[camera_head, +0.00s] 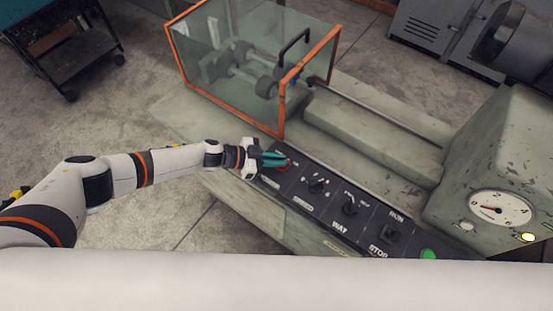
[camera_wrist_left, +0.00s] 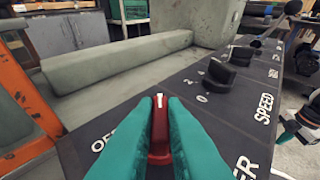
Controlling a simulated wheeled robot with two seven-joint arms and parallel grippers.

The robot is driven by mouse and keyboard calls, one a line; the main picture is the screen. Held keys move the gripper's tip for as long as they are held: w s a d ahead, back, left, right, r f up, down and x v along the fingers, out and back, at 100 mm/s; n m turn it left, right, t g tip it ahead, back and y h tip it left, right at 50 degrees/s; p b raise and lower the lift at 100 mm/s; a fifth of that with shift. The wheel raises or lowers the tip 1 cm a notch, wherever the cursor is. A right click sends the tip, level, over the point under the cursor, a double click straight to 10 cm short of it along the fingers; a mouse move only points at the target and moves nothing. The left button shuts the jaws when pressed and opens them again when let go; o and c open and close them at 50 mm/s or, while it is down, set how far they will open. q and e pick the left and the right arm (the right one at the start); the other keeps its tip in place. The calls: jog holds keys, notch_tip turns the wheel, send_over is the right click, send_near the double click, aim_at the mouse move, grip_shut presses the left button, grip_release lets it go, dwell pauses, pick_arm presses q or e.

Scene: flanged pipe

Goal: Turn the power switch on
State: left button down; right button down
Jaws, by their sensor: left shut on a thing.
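The power switch is a red knob with a white mark (camera_wrist_left: 160,103) on the dark control panel (camera_wrist_left: 215,105). In the left wrist view it stands between the teal fingers of my left gripper (camera_wrist_left: 160,125), which is shut on it.
Several black knobs (camera_head: 349,207) and a green button (camera_head: 428,254) lie along the panel. An orange-framed clear guard (camera_head: 283,100) stands behind the left end. A dial gauge (camera_head: 500,208) sits on the machine's right housing. Open floor (camera_head: 130,120) lies left.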

pick_arm(q)
jog(key=c, duration=1.5)
grip_release()
jog(key=b+v, duration=0.1)
jog(key=v, duration=1.1)
